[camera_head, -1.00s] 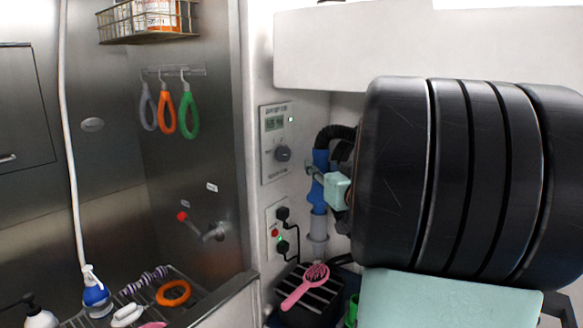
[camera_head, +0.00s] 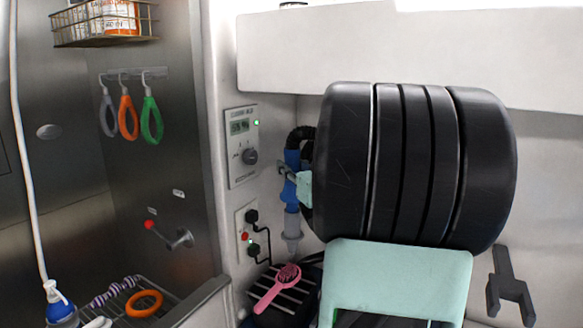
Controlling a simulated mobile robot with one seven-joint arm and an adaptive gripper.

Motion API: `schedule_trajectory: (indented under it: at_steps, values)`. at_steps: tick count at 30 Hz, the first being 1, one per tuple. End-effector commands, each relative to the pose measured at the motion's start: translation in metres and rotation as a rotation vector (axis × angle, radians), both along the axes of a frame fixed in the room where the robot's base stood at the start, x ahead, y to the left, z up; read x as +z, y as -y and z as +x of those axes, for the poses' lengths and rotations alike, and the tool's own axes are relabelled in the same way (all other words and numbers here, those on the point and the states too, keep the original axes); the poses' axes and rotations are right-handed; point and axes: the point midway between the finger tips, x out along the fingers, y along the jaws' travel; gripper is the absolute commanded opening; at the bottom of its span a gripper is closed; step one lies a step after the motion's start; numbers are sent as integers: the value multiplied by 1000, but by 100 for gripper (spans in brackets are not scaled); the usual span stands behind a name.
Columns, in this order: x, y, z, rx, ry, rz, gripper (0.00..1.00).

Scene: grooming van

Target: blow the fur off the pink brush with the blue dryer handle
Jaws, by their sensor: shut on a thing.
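The blue dryer handle (camera_head: 291,203) hangs upright on a black ribbed hose (camera_head: 301,136), with a pale nozzle (camera_head: 292,240) pointing down. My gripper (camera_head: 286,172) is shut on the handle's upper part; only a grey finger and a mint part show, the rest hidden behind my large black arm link. The pink brush (camera_head: 266,298) lies on a black slatted box below the nozzle, slightly to its left, with a clear gap between them. Its bristle head is at the upper right; I cannot make out whether fur is on it.
A wall panel (camera_head: 242,146) shows a green light and a knob. Plugs with a black cord (camera_head: 252,217) sit in an outlet below it. The metal tub edge (camera_head: 199,301) is left of the box. An orange ring (camera_head: 145,303) lies on the tub's rack.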

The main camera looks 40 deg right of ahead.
Motion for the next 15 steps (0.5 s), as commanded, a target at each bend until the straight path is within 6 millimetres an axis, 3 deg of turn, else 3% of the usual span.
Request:
schedule_trajectory:
  at_steps: [7, 15]
  values:
    - [8, 0, 0, 1, 4, -3, 0]
    - [34, -1, 0, 1, 4, -3, 0]
